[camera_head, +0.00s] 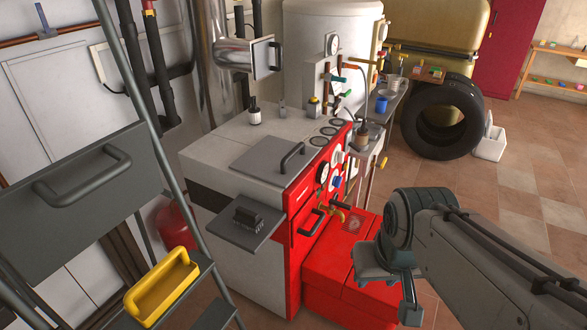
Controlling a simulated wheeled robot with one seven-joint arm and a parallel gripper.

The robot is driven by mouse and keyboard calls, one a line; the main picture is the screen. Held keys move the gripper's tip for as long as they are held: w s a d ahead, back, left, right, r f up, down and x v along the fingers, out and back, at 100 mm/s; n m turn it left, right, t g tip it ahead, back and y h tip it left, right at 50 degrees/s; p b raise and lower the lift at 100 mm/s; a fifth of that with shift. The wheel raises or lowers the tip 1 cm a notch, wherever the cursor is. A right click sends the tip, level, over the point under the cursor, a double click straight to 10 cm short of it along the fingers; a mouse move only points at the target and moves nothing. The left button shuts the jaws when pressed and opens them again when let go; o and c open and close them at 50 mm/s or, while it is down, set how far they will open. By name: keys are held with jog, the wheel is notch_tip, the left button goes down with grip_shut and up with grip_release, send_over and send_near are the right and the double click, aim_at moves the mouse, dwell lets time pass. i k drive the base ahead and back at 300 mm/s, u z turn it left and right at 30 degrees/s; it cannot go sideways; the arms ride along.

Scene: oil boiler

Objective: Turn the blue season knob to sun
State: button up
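A small blue knob (337,182) sits on the red front panel (308,192) of the boiler, among round gauges and a white knob. Its marks, including any sun symbol, are too small to read. My gripper (393,283) hangs at the lower right, in front of and below the panel, clearly apart from the knob. It seems to hold nothing.
A red box (345,275) stands below the panel. A tap (337,213) and a black handle (311,222) stick out near the knob. A ladder with a yellow toolbox (160,290) stands at left.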

aim_at(336, 181)
jog(key=u, duration=0.05)
jog(key=i, duration=1.15)
jog(key=z, duration=0.7)
